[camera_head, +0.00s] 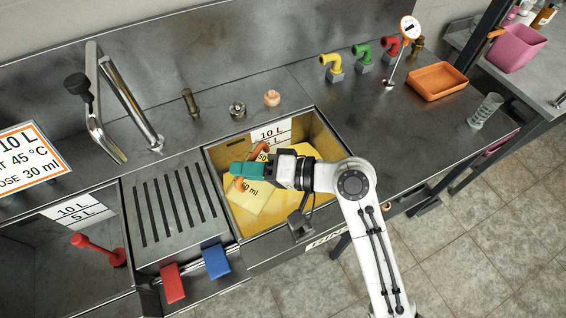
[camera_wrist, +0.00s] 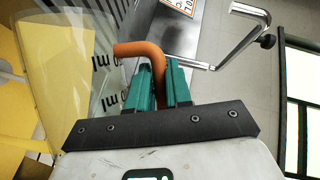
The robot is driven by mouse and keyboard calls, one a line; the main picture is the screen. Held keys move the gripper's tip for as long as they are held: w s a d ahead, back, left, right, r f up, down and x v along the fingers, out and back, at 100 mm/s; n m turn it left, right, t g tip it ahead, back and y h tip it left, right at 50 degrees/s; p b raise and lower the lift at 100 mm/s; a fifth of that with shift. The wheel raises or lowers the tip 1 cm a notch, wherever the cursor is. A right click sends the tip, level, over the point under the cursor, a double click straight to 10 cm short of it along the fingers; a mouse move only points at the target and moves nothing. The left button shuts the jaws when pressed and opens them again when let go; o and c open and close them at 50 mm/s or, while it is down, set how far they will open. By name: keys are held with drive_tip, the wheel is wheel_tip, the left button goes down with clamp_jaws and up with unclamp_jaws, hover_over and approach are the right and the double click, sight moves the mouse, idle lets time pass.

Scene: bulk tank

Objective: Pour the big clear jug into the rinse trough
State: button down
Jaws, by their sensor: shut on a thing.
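My gripper (camera_head: 250,171) has teal fingers, which also show in the wrist view (camera_wrist: 160,88). They are shut on the orange handle (camera_wrist: 146,50) of the big clear jug (camera_wrist: 70,85). The jug's see-through wall fills the left of the wrist view, with black marks behind or on it. In the head view the gripper is over the rinse trough (camera_head: 322,138), a square steel basin with yellowish inner walls. Bits of the orange handle (camera_head: 240,185) show around the fingers. The jug's body is hard to make out there, so I cannot tell its tilt or contents.
A slotted drainer (camera_head: 175,205) and a second basin (camera_head: 60,255) with a red plunger-like thing (camera_head: 100,250) lie left. A tap (camera_head: 125,100) stands behind. Coloured valves (camera_head: 362,52), an orange tray (camera_head: 437,81) and a ribbed clear cup (camera_head: 486,110) are right.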

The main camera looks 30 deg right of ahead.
sight(260, 147)
drive_tip(key=shift+w+d+r+m+y+p, duration=0.15)
drive_tip(key=shift+w+d+r+m+p, duration=0.2)
drive_tip(key=shift+d, duration=0.25)
drive_tip(key=shift+w+d+r+m+y+p, duration=0.15)
drive_tip(key=shift+w+d+r+m, duration=0.1)
drive_tip(key=shift+w+d+r, duration=0.25)
drive_tip(key=shift+w+d+r+m+y+p, duration=0.15)
drive_tip(key=shift+w+d+r+m+p, duration=0.1)
drive_tip(key=shift+d+r+m+p, duration=0.15)
drive_tip(key=shift+w+d+r+m+y+p, duration=0.2)
drive_tip(key=shift+d+m+p, duration=0.1)
drive_tip(key=shift+d, duration=0.2)
idle(0.5)
drive_tip(key=a+f+b, duration=0.1)
drive_tip(key=s+a+f+n+h+b, duration=0.1)
drive_tip(key=shift+s+a+f+n+b, duration=0.2)
drive_tip(key=shift+s+f+n+b, duration=0.1)
drive_tip(key=shift+f, duration=0.05)
drive_tip(key=a, duration=0.1)
drive_tip(key=s+a+n, duration=0.1)
drive_tip(key=s+a+h, duration=0.1)
drive_tip(key=shift+a+f+n, duration=0.1)
drive_tip(key=shift+f+n, duration=0.2)
drive_tip(key=shift+f, duration=0.05)
drive_tip(key=shift+w, duration=0.1)
